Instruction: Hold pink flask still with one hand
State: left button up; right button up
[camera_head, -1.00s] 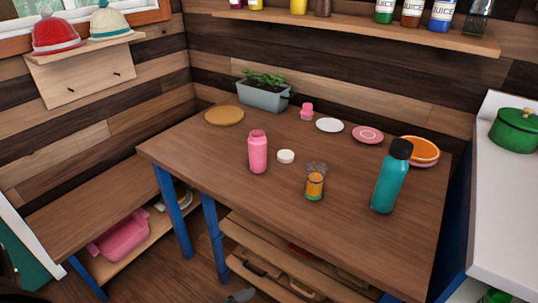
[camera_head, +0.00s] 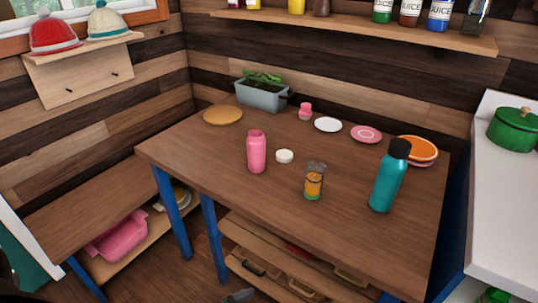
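The pink flask (camera_head: 257,152) stands upright and open-topped on the wooden table, left of the middle. A small white round lid (camera_head: 285,156) lies flat on the table just to its right, apart from it. Nothing touches the flask. Neither my left nor my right gripper can be made out in the head view.
A small glass with orange contents (camera_head: 313,184) and a teal bottle with a black cap (camera_head: 388,178) stand to the right on the table (camera_head: 225,165). Plates, a pink cup (camera_head: 305,112), a round wooden board (camera_head: 223,115) and a planter (camera_head: 262,96) line the back. The table's front left is clear.

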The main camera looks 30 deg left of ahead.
aim_at(256, 140)
jog(key=i+j, duration=0.1)
jog(key=j, duration=1.35)
jog(key=i+j, duration=0.15)
jog(key=j, duration=0.55)
jog(key=z, duration=1.2)
jog(key=i+j, duration=0.2)
